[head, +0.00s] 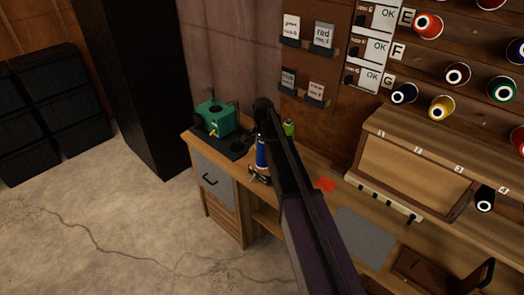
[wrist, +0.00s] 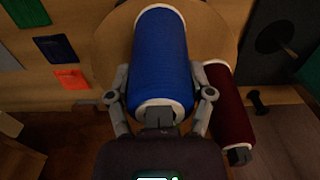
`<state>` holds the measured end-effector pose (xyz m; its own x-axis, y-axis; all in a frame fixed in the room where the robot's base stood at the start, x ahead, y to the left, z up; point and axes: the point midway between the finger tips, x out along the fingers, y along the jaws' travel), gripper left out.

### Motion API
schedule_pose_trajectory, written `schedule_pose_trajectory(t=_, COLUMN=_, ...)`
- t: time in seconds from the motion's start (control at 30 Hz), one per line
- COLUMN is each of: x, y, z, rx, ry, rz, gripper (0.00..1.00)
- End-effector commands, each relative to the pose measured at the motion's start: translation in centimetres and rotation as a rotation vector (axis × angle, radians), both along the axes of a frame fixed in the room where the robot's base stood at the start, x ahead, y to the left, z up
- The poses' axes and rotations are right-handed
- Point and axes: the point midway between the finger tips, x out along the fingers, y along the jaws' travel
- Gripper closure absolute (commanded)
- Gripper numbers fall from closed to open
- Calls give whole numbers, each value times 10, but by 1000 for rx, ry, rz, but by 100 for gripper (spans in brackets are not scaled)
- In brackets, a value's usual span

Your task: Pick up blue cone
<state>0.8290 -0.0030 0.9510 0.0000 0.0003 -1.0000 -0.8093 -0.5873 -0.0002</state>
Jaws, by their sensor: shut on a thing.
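The blue cone (head: 261,153) is a spool of blue thread with pale ends, in the head view near the left part of the wooden workbench. It also fills the middle of the wrist view (wrist: 160,62). My gripper (wrist: 160,97) is shut on the blue cone, with one finger on each side of it. In the head view my gripper (head: 260,176) shows at the cone's lower end, partly hidden by my dark arm. I cannot tell whether the cone is clear of the surface under it.
A dark red cone (wrist: 230,110) lies close to the right finger. A green device (head: 214,118) stands on a dark mat at the bench's left end. A green bottle-like thing (head: 288,128) stands behind my arm. A wooden box (head: 415,165) and several wall spools are at right.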

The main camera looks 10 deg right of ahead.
Motion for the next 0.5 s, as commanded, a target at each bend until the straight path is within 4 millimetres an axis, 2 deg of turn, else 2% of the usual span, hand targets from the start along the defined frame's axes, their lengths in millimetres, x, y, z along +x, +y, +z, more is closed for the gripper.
schedule_pose_trajectory(t=0.27, x=0, y=0, z=10, rx=-1, ry=-1, rz=0, gripper=90)
schedule_pose_trajectory(t=0.5, x=0, y=0, z=30, rx=0, ry=0, rz=0, gripper=90)
